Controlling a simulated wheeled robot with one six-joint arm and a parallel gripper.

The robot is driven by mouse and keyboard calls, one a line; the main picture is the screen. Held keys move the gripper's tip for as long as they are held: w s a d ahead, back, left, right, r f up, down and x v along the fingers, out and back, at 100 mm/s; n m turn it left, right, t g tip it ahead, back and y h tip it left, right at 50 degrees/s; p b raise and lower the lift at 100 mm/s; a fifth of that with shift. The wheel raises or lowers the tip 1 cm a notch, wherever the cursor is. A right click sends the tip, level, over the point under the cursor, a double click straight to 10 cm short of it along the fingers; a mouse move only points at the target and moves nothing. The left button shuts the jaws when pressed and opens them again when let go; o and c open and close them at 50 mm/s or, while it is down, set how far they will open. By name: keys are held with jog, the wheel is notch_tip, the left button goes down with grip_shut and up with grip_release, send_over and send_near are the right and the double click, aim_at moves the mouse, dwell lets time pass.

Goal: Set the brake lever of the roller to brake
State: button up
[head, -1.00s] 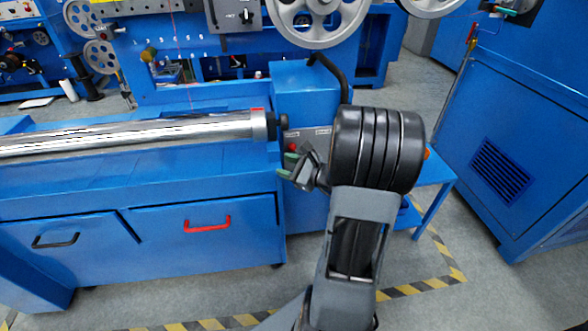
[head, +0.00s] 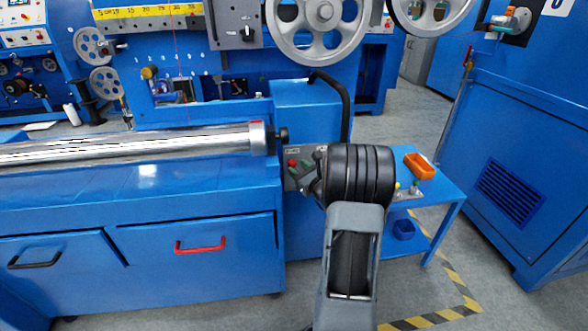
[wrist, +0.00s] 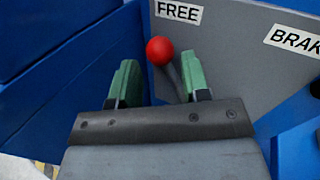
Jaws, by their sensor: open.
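The brake lever (wrist: 160,50) has a red ball knob and a grey shaft. In the wrist view its knob lies near the FREE label (wrist: 178,12), on a grey panel (wrist: 230,50); the BRAKE label (wrist: 295,40) is further right, cut by the edge. The red knob (head: 293,163) also shows small in the head view. My gripper (wrist: 160,66) is open, its green fingers on either side of the lever in the picture. The shaft shows close to the right finger; I cannot tell whether they touch. In the head view my arm hides most of the gripper.
The long metal roller (head: 130,146) lies left of the lever on the blue machine (head: 200,190). A black bent tube (head: 346,105) rises behind my wrist.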

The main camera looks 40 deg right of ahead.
aim_at(295, 166)
jog(key=shift+w, duration=1.5)
grip_shut()
